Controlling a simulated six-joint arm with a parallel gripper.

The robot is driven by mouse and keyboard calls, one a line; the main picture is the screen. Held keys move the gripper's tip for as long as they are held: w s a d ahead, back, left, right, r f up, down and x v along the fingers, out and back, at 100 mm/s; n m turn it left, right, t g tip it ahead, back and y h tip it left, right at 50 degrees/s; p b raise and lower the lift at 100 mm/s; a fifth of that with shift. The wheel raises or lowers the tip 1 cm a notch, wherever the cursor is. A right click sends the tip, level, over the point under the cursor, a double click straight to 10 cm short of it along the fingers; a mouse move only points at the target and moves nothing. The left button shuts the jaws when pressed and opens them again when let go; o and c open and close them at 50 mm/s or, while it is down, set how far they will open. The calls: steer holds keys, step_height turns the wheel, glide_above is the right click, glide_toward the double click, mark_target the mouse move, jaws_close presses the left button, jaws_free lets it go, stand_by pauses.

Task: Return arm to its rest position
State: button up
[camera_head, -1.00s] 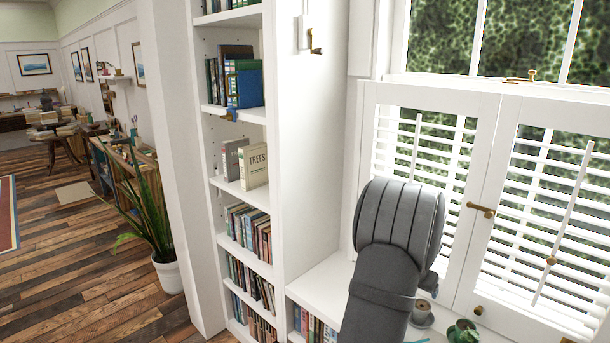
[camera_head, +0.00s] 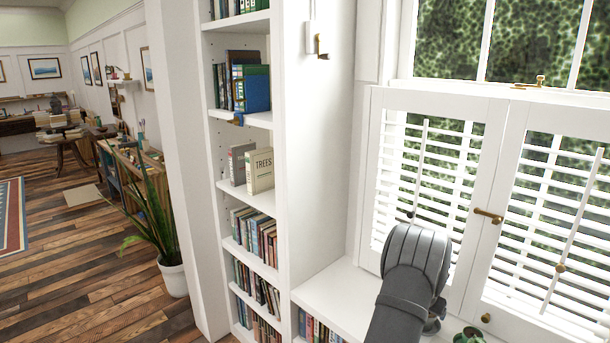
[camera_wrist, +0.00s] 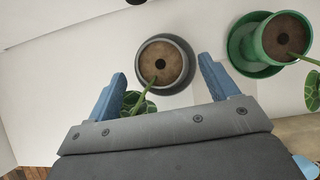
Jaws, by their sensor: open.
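My gripper (camera_wrist: 158,90) shows in the wrist view with its two blue fingers spread apart and nothing held between them. It is above a white sill, near a grey pot (camera_wrist: 178,44) that lies just beyond the fingertips. In the head view my grey arm rises at the lower right in front of the shuttered window, and the gripper itself is hidden there.
A green pot on a green saucer (camera_wrist: 243,66) stands right of the grey pot. A white bookcase (camera_head: 320,160) stands left of my arm, beside the shutters (camera_head: 432,165). A tall potted plant (camera_head: 172,277) stands on the plank floor, which is open at left.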

steer(key=shift+x, duration=1.05)
steer(key=v, duration=1.7)
steer(key=x, duration=1.7)
steer(key=shift+f, duration=0.1)
step_height(320, 180, up, 4)
steer(key=shift+s, duration=0.1)
steer(key=s+d+r+m, duration=0.1)
steer(key=s+d+r, duration=0.2)
steer(key=s, duration=0.2)
steer(key=s+d+r+m+g+h, duration=0.1)
steer(key=s+d+r, duration=0.1)
steer(key=s+r, duration=0.2)
steer(key=shift+s+d+m, duration=0.35)
steer(key=shift+s+m, duration=0.05)
steer(key=shift+s, duration=0.2)
